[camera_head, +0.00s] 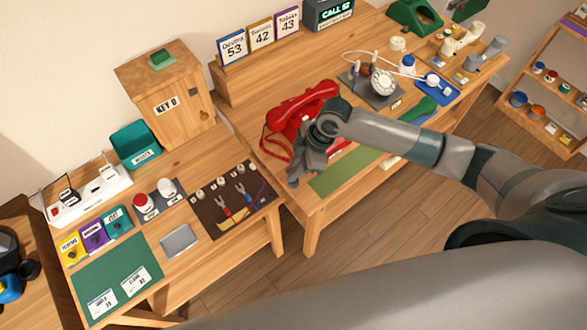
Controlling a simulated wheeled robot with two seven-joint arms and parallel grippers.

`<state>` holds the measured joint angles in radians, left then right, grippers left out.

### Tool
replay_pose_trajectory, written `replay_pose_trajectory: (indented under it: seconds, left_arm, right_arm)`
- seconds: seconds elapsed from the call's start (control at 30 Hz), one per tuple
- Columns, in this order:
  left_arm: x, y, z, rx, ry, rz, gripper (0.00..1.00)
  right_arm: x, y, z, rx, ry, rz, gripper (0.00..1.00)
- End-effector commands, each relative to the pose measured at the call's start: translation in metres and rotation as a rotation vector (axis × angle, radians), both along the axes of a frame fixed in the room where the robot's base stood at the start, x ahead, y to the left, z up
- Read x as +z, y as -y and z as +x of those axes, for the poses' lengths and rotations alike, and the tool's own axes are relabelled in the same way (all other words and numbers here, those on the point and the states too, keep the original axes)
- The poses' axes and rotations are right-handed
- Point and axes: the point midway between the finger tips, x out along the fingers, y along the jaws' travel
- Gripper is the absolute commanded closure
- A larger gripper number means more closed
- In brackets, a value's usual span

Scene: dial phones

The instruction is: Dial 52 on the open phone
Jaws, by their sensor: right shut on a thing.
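The sign (333,12) at the back reads CALL 52. A red phone (303,102) stands on the right-hand table, with its handset lying across the top. Another device, with a white round dial (383,83) on a dark plate, sits farther right. I cannot tell which is the open phone. My right gripper (294,180) points down at the near left side of the red phone, over the table's front edge. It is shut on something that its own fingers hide. My right wrist covers the phone's front, so its dial does not show. My left gripper is not in view.
Cards 53, 42 and 43 (261,34) stand behind the red phone. A green mat (343,172) lies at the table's front. The left table holds a KEY D box (168,92), a teal bin (135,147) and a wire board (232,198). A shelf (548,90) stands far right.

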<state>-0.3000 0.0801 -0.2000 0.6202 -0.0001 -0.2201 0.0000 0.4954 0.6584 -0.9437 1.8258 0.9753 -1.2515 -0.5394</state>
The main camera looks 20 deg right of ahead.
Motion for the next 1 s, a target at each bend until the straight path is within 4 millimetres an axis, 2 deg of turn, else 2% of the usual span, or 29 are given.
replay_pose_trajectory:
  seconds: [0.7, 0.9, 0.93, 1.0]
  left_arm:
    - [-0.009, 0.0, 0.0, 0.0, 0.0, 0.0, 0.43]
    - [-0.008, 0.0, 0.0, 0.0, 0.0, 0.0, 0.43]
    - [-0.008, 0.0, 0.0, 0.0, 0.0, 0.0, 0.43]
    - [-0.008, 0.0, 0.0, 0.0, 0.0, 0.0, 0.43]
  right_arm:
    - [-0.016, 0.0, 0.0, 0.0, -0.001, 0.0, 1.0]
    - [-0.014, 0.0, 0.0, 0.0, 0.0, 0.0, 1.0]
    - [-0.014, 0.0, 0.0, 0.0, 0.0, 0.0, 0.81]
    - [-0.014, 0.0, 0.0, 0.0, 0.0, 0.0, 0.67]
